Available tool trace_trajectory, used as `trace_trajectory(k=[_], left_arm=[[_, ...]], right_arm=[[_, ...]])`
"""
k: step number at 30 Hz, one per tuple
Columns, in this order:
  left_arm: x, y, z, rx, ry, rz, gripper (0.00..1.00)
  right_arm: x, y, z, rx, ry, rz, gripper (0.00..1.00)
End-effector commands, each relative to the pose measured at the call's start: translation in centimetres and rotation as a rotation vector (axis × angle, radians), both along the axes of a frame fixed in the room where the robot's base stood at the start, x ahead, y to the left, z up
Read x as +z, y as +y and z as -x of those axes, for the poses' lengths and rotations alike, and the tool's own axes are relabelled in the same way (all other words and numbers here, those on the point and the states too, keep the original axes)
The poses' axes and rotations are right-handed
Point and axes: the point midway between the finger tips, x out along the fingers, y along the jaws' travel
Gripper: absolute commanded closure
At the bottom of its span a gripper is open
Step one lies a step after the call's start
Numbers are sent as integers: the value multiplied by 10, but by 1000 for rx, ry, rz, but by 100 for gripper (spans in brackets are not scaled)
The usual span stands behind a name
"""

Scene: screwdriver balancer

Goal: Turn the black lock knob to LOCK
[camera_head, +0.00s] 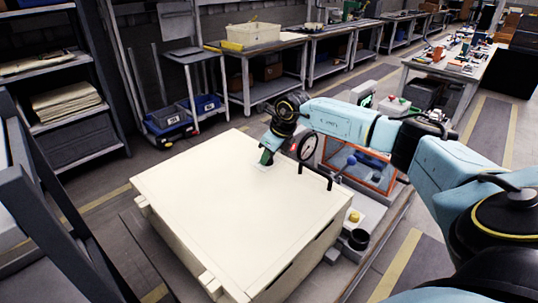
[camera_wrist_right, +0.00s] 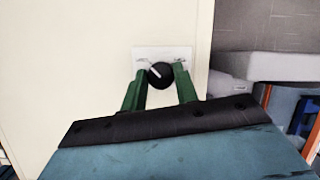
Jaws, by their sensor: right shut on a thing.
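The black lock knob (camera_wrist_right: 161,75) is round with a white pointer mark that slants to the upper left in the right wrist view. It sits on a small white plate (camera_wrist_right: 150,53) on the cream panel. Small labels lie left and right of the knob, too small to read. My right gripper (camera_wrist_right: 160,80) has its green fingers on both sides of the knob and is shut on it. In the head view the right gripper (camera_head: 266,158) reaches down to the plate (camera_head: 264,166) at the box's far edge; the knob is hidden there. My left gripper is not in view.
The large cream box (camera_head: 220,215) has a broad clear top. Two black handles (camera_head: 315,174) stand by its right edge. A round gauge (camera_head: 307,147) is close beside the right gripper. An orange-framed case (camera_head: 357,165) and a yellow button (camera_head: 354,216) are to the right.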

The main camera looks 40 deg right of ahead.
Motion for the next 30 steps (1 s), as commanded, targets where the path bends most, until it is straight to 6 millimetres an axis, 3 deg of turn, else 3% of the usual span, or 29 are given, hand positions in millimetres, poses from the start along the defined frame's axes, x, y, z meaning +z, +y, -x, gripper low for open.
trace_trajectory(k=[8, 9, 14, 23, 30], left_arm=[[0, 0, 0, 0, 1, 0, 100], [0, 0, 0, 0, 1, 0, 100], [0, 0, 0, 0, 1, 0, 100], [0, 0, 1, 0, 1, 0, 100], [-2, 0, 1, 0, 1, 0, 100]], right_arm=[[1, -1, 0, 2, -2, 3, 93], [1, -1, 0, 2, -2, 3, 69], [1, 0, 0, 1, -1, 3, 48], [1, 0, 0, 1, 0, 1, 48], [31, -3, 12, 1, -3, 4, 48]])
